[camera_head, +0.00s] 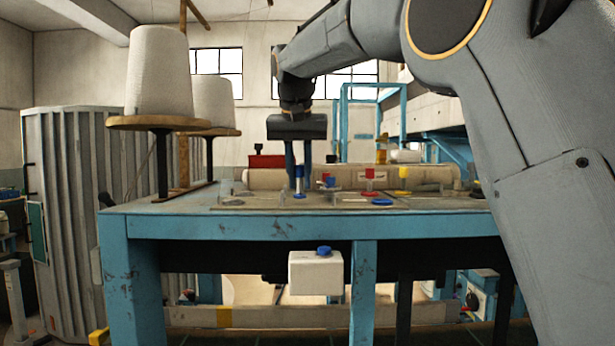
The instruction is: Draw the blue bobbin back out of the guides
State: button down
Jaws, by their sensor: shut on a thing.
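The blue bobbin (299,183) stands upright on the table's work surface, with a blue top, a pale middle and a blue foot. My gripper (298,175) comes down from above, with its dark fingers shut on the upper part of the bobbin. The fingers hide part of it. Low, clear-looking guide plates (349,197) lie around this area; I cannot tell exactly how the bobbin sits between them. A red bobbin (369,181) and a yellow bobbin (403,179) stand to the right.
The blue-framed table (230,228) carries a long pale roll (430,174) behind the work area. A blue disc (381,202) lies near the front. Small red and blue parts (328,181) stand just right of my gripper. Large thread cones (160,75) stand on the left.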

jog(key=shift+a+p, duration=1.6)
jog(key=shift+a, duration=6.35)
jog(key=shift+d+f, duration=0.1)
jog(key=shift+f, duration=0.5)
jog(key=c, duration=1.5)
grip_release()
